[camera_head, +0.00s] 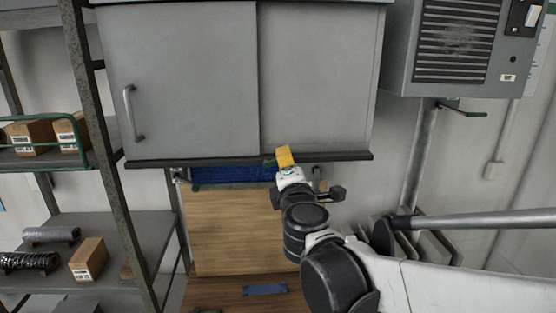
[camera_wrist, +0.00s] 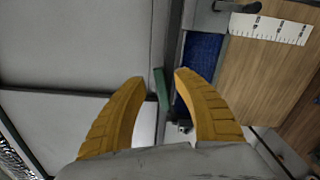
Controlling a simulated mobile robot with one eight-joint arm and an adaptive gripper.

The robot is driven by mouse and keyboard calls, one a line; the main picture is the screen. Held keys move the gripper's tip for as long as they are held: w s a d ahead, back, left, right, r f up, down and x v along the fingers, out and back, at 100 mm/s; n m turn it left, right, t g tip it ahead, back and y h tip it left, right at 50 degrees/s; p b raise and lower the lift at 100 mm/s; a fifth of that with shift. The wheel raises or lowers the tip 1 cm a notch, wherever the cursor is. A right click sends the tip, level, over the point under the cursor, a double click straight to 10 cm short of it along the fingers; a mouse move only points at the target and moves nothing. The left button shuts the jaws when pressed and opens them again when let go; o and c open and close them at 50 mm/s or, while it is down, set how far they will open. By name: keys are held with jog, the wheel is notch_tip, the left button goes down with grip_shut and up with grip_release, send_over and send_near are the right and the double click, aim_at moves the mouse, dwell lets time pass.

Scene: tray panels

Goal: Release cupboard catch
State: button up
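The grey wall cupboard (camera_head: 185,75) has two flat door panels, which look closed. A bar handle (camera_head: 131,113) is on the left panel. A small green tab (camera_wrist: 162,88), possibly the catch, is at the cupboard's lower edge. It also shows in the head view just left of my fingers (camera_head: 269,162). My gripper (camera_head: 284,156) is at the lower edge, near the middle seam. In the wrist view my gripper (camera_wrist: 160,77) has its two yellow fingers apart, with the green tab seen in the gap between them. Contact with the tab cannot be told.
A dark ledge (camera_head: 215,160) runs along the cupboard's bottom. Below are a blue panel (camera_head: 225,174) and a wooden board (camera_head: 235,230). Shelves with boxes (camera_head: 88,258) stand at left. A grey vented unit (camera_head: 458,45) hangs at right. A white ruler (camera_wrist: 270,28) lies on the wood.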

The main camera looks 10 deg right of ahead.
jog(key=shift+w, duration=0.7)
grip_shut()
jog(key=shift+s, duration=0.1)
